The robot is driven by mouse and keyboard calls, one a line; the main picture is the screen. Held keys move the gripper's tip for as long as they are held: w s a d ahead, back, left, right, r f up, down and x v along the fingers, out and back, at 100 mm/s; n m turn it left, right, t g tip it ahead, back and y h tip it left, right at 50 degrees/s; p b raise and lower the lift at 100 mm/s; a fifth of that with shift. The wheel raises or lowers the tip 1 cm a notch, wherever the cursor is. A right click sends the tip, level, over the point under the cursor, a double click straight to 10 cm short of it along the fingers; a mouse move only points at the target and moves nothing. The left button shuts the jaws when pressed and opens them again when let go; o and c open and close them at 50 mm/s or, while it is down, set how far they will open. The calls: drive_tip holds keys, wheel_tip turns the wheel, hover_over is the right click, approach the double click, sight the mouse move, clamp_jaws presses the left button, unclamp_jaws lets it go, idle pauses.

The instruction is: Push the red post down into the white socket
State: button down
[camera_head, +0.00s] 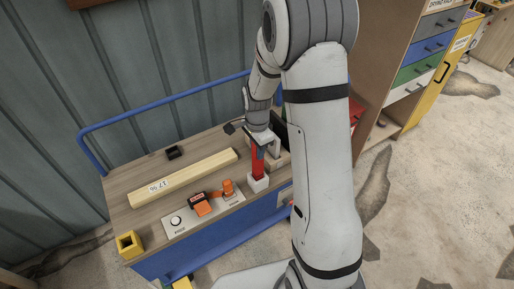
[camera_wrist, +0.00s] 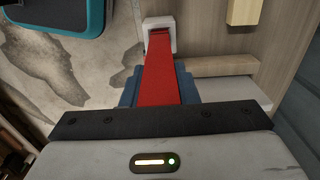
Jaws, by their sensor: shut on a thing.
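The red post (camera_head: 258,165) stands upright over the white socket (camera_head: 259,184) near the front of the wooden cart top. Its lower end meets the socket's top; how deep it sits inside I cannot tell. My gripper (camera_head: 260,150) is shut on the upper part of the post. In the wrist view, the red post (camera_wrist: 160,80) runs from between my fingers (camera_wrist: 158,92) to the white socket (camera_wrist: 159,36), and its far end is at the socket's opening.
A light wooden bar (camera_head: 182,176) lies left of the post. A panel (camera_head: 203,213) with orange parts is in front of it. A yellow block (camera_head: 130,245) sits at the front left corner. A blue rail (camera_head: 165,110) runs along the back.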

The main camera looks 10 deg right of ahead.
drive_tip(key=shift+f+b, duration=0.55)
drive_tip(key=shift+f, duration=0.25)
drive_tip(key=c, duration=1.1)
unclamp_jaws()
drive_tip(key=shift+o, duration=0.2)
drive_tip(key=shift+r, duration=3.9)
drive_tip(key=shift+s+r, duration=0.2)
drive_tip(key=shift+r, duration=0.15)
drive_tip(key=s+r+n+t, duration=0.1)
drive_tip(key=s+r+n, duration=0.5)
drive_tip(key=s, duration=0.4)
drive_tip(key=s+r+n+t, duration=0.1)
drive_tip(key=s+r+n, duration=0.5)
drive_tip(key=s+n, duration=0.2)
drive_tip(key=s, duration=0.2)
drive_tip(key=shift+s+t, duration=0.3)
drive_tip(key=shift+s, duration=0.05)
